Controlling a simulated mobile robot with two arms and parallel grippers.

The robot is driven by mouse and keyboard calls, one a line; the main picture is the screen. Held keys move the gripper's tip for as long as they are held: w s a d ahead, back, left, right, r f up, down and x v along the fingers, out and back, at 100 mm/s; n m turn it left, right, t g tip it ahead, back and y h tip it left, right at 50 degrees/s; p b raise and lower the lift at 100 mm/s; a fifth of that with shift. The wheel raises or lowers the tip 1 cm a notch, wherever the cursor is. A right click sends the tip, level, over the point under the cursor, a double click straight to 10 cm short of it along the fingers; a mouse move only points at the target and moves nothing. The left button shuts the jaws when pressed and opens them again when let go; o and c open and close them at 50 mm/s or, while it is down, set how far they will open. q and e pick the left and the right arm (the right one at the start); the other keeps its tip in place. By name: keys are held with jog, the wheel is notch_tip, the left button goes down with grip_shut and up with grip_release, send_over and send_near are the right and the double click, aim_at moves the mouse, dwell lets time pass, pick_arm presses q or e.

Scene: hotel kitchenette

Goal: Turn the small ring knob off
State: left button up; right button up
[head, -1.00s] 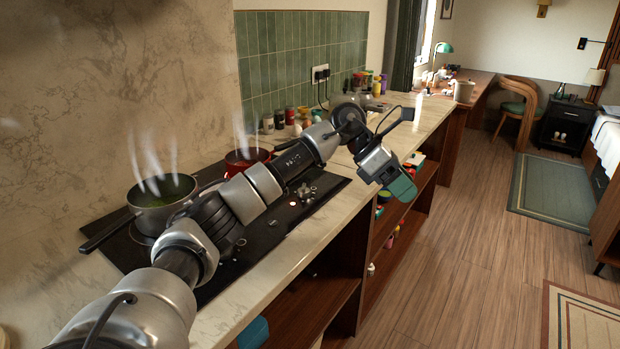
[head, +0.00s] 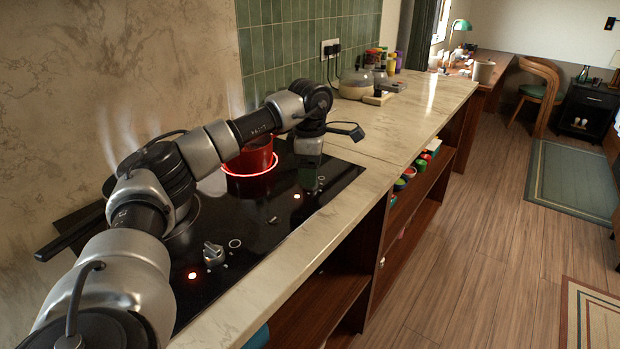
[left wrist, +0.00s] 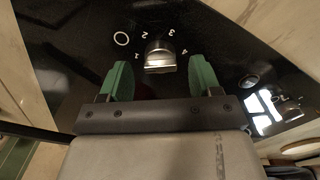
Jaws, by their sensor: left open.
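My left gripper (head: 309,176) points down over the far part of the black cooktop, at a control knob mostly hidden by it in the head view. In the left wrist view the gripper (left wrist: 160,80) is open, with its green fingers apart. The silver knob (left wrist: 160,56) shows between and just beyond the fingertips, with printed marks 1 to 4 and a circle around it. I cannot tell whether the fingers touch it. A second knob (head: 213,254) stands nearer on the cooktop; a red light glows beside each knob. My right gripper is not in view.
A red pot (head: 252,158) stands on a glowing red ring behind my left gripper. A second pot is mostly hidden by my arm; its dark handle (head: 70,236) sticks out left. Steam rises at the left.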

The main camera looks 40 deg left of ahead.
pick_arm(q)
jog(key=shift+f, duration=1)
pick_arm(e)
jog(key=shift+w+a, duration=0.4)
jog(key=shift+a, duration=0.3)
pick_arm(q)
jog(key=c, duration=0.9)
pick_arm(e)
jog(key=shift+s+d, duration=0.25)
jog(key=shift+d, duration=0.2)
pick_arm(q)
jog(key=shift+r, duration=0.1)
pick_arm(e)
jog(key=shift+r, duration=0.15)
